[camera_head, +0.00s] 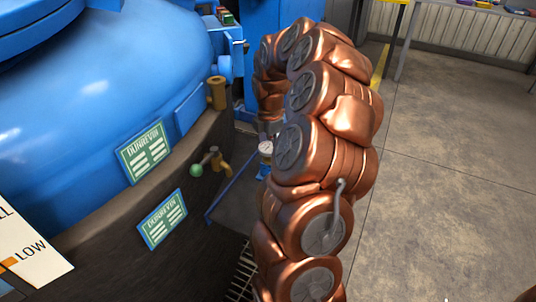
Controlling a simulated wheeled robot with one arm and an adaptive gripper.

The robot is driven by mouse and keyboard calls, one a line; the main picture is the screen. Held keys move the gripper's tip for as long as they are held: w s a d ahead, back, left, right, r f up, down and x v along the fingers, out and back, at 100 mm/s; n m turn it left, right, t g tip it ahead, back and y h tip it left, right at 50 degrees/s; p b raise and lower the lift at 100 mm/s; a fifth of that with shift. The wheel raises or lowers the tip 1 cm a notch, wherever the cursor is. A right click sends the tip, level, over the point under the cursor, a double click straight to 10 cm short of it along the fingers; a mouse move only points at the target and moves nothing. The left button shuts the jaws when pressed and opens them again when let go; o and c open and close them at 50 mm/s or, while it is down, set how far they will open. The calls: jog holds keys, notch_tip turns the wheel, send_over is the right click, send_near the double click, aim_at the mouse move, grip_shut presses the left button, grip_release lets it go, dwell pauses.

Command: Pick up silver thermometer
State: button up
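I cannot make out a silver thermometer for certain. A small round white-faced gauge (266,148) stands on a blue fitting between the furnace and my arm; I cannot tell what kind of gauge it is. My copper-coloured arm rises through the middle of the view and arches away at the top, hiding part of the floor and the furnace's right side. A thin grey bent piece shows against the arm's lower links; I cannot tell what it belongs to. My gripper is not in view.
A large blue furnace (100,90) with green plates (145,151) fills the left. Brass taps (217,92) stick out from its dark wall. A table leg (401,45) and small coloured items (485,4) on a table are at top right. The concrete floor (450,160) at right is clear.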

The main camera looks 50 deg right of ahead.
jog(key=c, duration=1)
notch_tip(320, 180, up, 10)
jog(key=shift+p, duration=0.6)
notch_tip(320, 180, up, 8)
jog(key=p, duration=0.5)
jog(key=shift+f, duration=0.25)
dwell(0.3)
